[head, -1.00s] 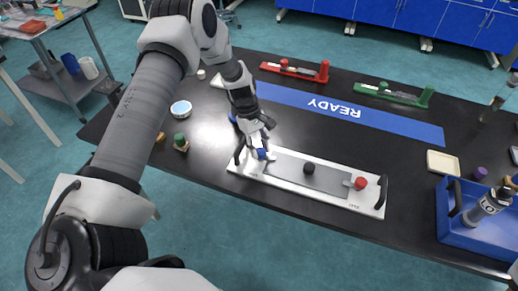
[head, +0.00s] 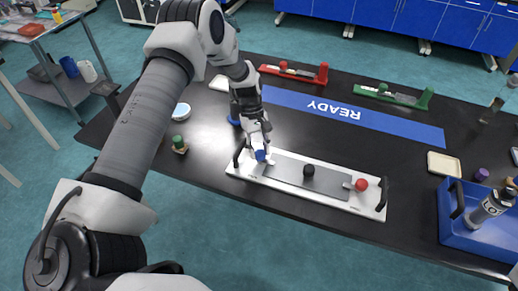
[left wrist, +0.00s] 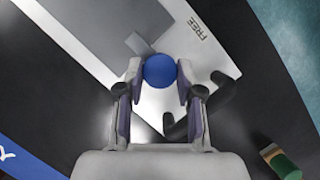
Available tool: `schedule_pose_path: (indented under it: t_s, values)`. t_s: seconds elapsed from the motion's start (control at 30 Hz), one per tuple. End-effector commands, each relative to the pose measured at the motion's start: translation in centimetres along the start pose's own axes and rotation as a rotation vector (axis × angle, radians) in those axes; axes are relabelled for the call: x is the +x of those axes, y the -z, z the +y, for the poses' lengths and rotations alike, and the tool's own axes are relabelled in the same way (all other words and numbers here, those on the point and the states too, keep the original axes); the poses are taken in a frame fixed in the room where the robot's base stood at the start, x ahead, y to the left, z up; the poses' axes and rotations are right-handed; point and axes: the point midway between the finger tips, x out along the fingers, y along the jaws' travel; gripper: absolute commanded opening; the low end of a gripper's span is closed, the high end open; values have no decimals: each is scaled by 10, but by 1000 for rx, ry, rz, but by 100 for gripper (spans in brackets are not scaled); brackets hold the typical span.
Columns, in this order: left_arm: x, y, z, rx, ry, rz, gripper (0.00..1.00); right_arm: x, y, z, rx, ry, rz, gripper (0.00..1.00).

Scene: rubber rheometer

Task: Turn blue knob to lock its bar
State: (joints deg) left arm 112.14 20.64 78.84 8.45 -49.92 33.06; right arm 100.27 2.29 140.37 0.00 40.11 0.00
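The blue knob (head: 260,155) is a round ball at the left end of a long white plate (head: 350,202). It also shows in the left wrist view (left wrist: 160,71), beside a grey bar end and the printed word FREE (left wrist: 199,30). A wide grey bar (head: 285,172) runs along the plate, with a black knob (head: 309,170) in the middle and a red knob (head: 361,185) at the right. My left gripper (head: 258,148) is over the blue knob. In the left wrist view its parted fingers (left wrist: 160,75) stand on either side of it, with slim gaps. My right gripper is out of view.
Black handles (head: 381,193) rise at the plate's ends. A green-topped piece (head: 179,143) and a round dish (head: 181,111) lie to the left. Red (head: 295,72) and green (head: 392,94) fixtures stand behind the blue READY strip (head: 345,113). A blue tray (head: 450,228) is at right.

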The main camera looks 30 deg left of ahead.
Motion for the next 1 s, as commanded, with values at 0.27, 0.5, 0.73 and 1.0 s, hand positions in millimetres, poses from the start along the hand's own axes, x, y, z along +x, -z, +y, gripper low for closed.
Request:
schedule_pose_path:
  t_s: [0.27, 0.5, 0.73, 1.0]
  values:
    - [0, 0, 0, 0, -1, 1, 61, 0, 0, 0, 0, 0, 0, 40]
    - [-12, 0, 1, 1, -2, 1, 61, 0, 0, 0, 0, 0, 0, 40]
    - [-68, 1, 2, 1, -5, 4, 61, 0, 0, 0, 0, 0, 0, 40]
    - [-116, 1, 1, 0, -1, 2, 61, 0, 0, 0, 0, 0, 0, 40]
